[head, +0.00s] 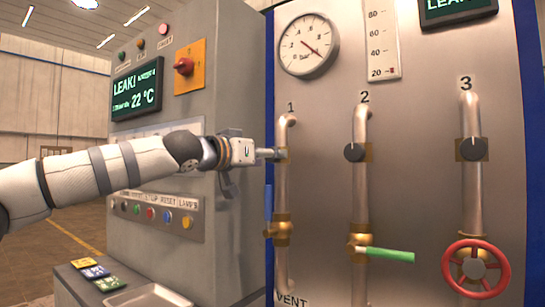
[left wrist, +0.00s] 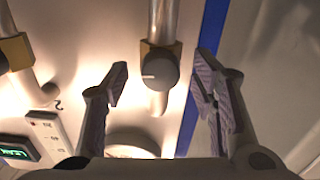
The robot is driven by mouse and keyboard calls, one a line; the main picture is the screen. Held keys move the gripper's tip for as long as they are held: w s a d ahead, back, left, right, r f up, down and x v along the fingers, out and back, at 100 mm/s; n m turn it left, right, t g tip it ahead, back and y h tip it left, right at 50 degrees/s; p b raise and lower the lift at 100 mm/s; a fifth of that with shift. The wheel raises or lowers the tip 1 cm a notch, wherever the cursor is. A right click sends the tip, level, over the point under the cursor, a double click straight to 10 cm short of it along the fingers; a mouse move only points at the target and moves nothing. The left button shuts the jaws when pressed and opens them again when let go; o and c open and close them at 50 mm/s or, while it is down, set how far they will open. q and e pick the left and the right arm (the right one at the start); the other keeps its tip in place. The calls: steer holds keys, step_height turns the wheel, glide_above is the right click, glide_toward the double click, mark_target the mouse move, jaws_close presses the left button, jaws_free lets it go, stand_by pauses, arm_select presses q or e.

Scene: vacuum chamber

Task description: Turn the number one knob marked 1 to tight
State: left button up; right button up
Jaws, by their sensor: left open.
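The number one knob (left wrist: 158,70) is a dark round knob on a brass block on pipe 1 (head: 282,190). A pale pointer mark on it points left in the left wrist view. My left gripper (head: 272,153) is at this knob and mostly hides it in the head view. In the left wrist view my left gripper (left wrist: 161,72) is open, with one finger on each side of the knob and visible gaps to it. The label 1 (head: 291,107) is above the pipe. My right gripper is not in view.
Knob 2 (head: 354,152) and knob 3 (head: 473,149) sit on pipes to the right. Below are a green-handled valve (head: 388,254) and a red handwheel (head: 476,269). A grey control cabinet (head: 235,70) with a LEAK display (head: 137,88) stands behind my left arm. A pressure gauge (head: 308,46) is above.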

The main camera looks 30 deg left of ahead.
arm_select(q)
steer(key=shift+w+d+r, duration=0.1)
steer(key=shift+w, duration=1.25)
steer(key=c, duration=1.1)
steer(key=shift+m, duration=0.5)
steer(key=shift+c, duration=0.2)
steer(key=o, duration=1.1)
steer(key=shift+o, duration=0.2)
steer(key=shift+s, duration=0.1)
steer(key=s+a, duration=0.1)
steer(key=s, duration=1.1)
